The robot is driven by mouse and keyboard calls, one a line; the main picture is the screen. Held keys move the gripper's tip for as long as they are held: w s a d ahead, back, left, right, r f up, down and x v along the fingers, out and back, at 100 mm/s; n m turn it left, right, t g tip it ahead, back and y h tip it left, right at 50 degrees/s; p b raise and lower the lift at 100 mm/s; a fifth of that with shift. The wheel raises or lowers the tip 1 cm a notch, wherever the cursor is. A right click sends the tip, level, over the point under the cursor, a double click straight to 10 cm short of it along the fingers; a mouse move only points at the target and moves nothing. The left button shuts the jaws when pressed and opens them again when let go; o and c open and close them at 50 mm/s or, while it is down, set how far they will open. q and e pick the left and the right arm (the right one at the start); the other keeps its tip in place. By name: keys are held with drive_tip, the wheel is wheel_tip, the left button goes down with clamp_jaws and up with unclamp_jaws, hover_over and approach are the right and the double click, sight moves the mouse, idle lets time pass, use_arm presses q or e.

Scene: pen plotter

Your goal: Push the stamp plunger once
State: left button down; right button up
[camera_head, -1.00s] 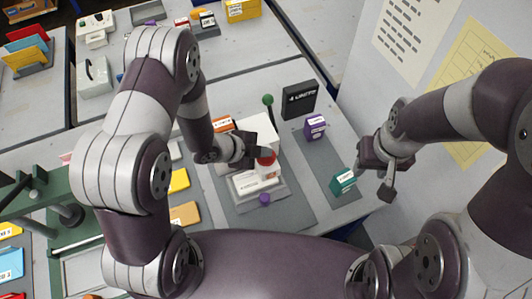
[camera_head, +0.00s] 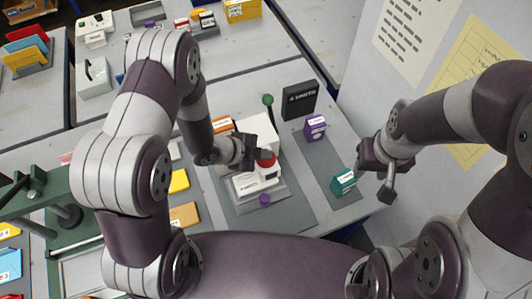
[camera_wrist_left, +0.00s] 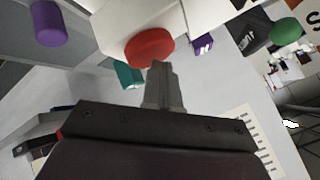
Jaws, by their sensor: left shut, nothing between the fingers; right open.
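A white machine (camera_head: 261,128) stands on a grey base at the table's middle, with a rounded red cap (camera_head: 266,161) that looks like the stamp plunger. My left gripper (camera_head: 269,152) is shut and empty, right at the red cap. In the left wrist view, the shut fingertips (camera_wrist_left: 158,68) overlap the lower edge of the red cap (camera_wrist_left: 150,47); I cannot tell whether they touch. The cap's upper part is partly hidden by the gripper in the head view. My right gripper (camera_head: 388,183) is open and empty, off to the right of the machine.
A purple knob (camera_head: 264,200) sits in front of the machine, and a green ball knob (camera_head: 268,100) stands behind it. A purple box (camera_head: 315,127), a teal box (camera_head: 343,182) and a black block (camera_head: 300,100) are to the right. A green frame (camera_head: 65,215) stands at left.

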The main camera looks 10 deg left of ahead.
use_arm(q)
drive_tip(key=shift+r, duration=0.1)
drive_tip(key=shift+r+p, duration=1.2)
drive_tip(key=shift+r, duration=0.1)
drive_tip(key=shift+r, duration=0.1)
wheel_tip(320, 180, up, 5)
drive_tip(key=p, duration=0.4)
idle(0.3)
